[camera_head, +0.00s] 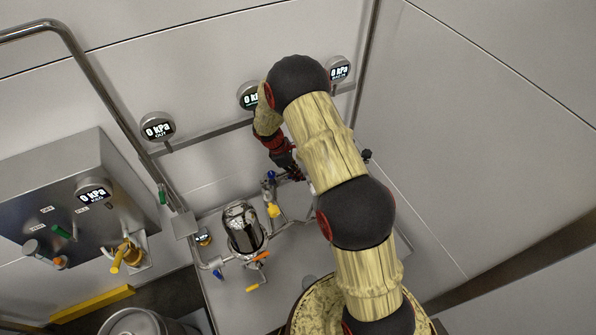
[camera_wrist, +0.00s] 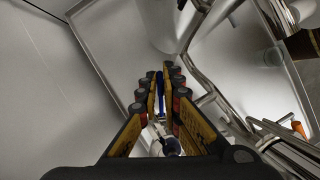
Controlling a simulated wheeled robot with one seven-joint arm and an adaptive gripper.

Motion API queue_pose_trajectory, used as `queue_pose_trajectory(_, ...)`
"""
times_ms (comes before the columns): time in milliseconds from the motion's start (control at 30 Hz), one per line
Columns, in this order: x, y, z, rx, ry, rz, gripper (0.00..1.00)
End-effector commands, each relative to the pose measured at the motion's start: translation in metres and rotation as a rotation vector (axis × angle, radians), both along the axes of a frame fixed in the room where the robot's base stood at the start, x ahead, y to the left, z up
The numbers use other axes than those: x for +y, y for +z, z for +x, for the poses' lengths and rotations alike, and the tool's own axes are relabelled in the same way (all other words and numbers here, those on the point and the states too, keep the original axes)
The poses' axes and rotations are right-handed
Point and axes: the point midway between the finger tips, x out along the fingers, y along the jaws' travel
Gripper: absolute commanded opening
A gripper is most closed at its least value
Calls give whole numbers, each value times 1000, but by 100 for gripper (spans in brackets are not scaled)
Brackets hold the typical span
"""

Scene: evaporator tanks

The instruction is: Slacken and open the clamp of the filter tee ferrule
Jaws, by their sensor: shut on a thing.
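My gripper (camera_head: 290,170) is at the piping beyond the steel filter vessel, partly hidden by my arm. In the wrist view my gripper (camera_wrist: 161,88) has its two yellow, dark-padded fingers close together around a narrow blue part (camera_wrist: 160,92). A metal fitting (camera_wrist: 166,146) shows between the finger bases. In the head view a small blue piece (camera_head: 271,176) sits on the piping just left of my gripper. The filter tee ferrule and its clamp are too small and covered to tell apart, so I cannot tell whether the clamp is open.
The polished vessel (camera_head: 243,228) stands left of the gripper, with orange-handled valves near its base. A yellow-handled valve (camera_head: 273,210) is close below the gripper. Steel pipes (camera_wrist: 215,95) run close on the right in the wrist view. A steel control box (camera_head: 75,195) is at left.

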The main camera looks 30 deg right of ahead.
Motion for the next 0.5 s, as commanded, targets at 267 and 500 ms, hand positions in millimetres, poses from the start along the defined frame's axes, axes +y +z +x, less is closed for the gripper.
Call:
queue_pose_trajectory(267, 5, 0, -7, -2, -197, 1, 0)
queue_pose_trajectory(500, 8, 0, -10, -1, -298, 0, 0)
